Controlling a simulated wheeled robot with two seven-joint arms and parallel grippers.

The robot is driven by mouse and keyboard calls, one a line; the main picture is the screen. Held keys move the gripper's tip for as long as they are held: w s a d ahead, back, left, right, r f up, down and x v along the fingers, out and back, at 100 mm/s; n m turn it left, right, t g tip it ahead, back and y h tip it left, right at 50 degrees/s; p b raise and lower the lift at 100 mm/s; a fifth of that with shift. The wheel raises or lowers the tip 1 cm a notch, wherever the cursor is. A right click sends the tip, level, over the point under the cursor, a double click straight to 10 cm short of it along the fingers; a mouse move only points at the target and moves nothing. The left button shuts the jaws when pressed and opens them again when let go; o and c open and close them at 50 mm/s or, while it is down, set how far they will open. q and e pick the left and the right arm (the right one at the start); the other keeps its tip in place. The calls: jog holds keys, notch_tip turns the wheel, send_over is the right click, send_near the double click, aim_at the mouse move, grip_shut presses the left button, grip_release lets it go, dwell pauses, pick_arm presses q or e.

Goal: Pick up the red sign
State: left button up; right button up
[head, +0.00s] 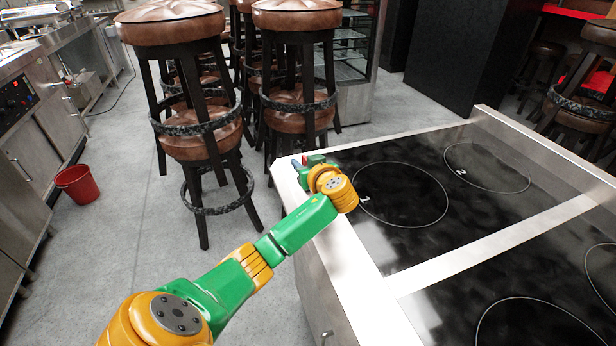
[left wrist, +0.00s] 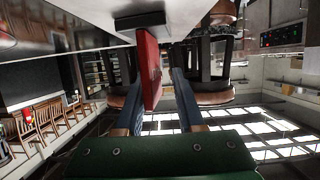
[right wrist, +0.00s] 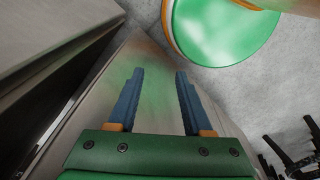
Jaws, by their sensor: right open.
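The red sign (left wrist: 149,70) shows in the left wrist view as a thin upright panel on a dark base (left wrist: 139,21), which rests on the pale metal edge of the cooktop; this view is upside down. My left gripper (left wrist: 157,75) is open, with the sign between its blue fingers. A gap shows on the sign's right side; the sign partly hides the left finger. In the head view, a bit of red sign (head: 315,159) shows beside my left gripper (head: 300,164) at the cooktop's far left corner. My right gripper (right wrist: 159,72) is open and empty.
The black cooktop (head: 400,195) with marked rings fills the right, its surface clear. Bar stools (head: 200,145) with brown seats stand just beyond its corner. A red bucket (head: 77,185) stands on the floor at left, near steel counters (head: 40,120).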

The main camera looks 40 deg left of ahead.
pick_arm(q)
grip_shut()
